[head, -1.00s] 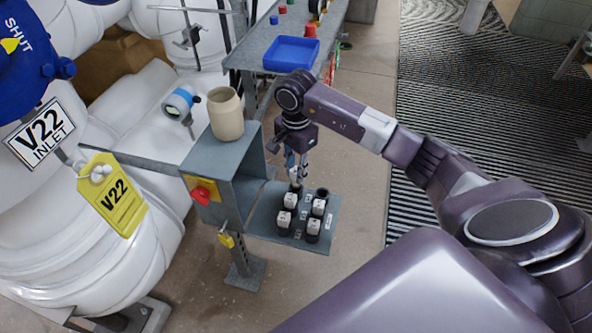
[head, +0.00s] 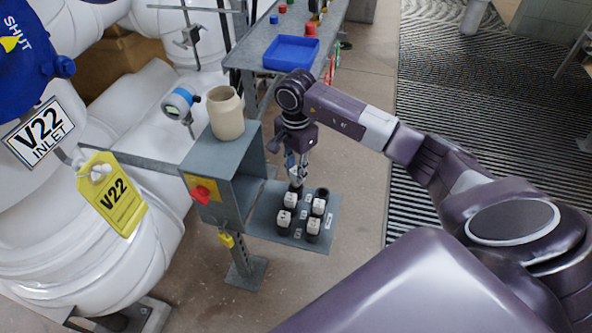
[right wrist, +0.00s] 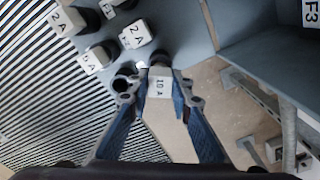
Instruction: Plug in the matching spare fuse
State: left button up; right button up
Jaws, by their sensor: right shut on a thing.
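My right gripper (head: 297,177) points down at the far left corner of the grey fuse plate (head: 262,224). In the right wrist view its two fingers (right wrist: 160,94) are shut on a white fuse marked 10 A (right wrist: 160,84). A dark part shows just beyond this fuse; I cannot tell whether it is seated in a holder. An empty round dark holder (right wrist: 124,82) is beside it, and it also shows in the head view (head: 322,192). Several other white fuses (head: 313,226) stand in the plate; two read 2 A (right wrist: 132,35). My left gripper is out of view.
A grey box (head: 212,172) with a red switch (head: 201,193) and a beige jar (head: 225,114) on top adjoins the plate's left side. A blue tray (head: 291,53) lies on the bench behind. Open floor lies to the plate's right.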

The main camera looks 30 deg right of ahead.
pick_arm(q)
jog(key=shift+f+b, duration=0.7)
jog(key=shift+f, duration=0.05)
pick_arm(e)
jog(key=shift+f, duration=1)
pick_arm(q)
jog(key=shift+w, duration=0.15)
pick_arm(e)
jog(key=shift+f, duration=0.1)
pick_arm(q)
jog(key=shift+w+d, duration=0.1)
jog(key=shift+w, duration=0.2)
pick_arm(e)
jog(key=shift+f, duration=0.1)
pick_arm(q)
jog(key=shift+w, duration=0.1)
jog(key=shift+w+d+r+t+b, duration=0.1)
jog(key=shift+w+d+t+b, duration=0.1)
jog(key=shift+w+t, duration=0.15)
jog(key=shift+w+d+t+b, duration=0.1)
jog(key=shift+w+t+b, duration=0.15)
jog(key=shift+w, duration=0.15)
pick_arm(e)
jog(key=shift+f, duration=0.3)
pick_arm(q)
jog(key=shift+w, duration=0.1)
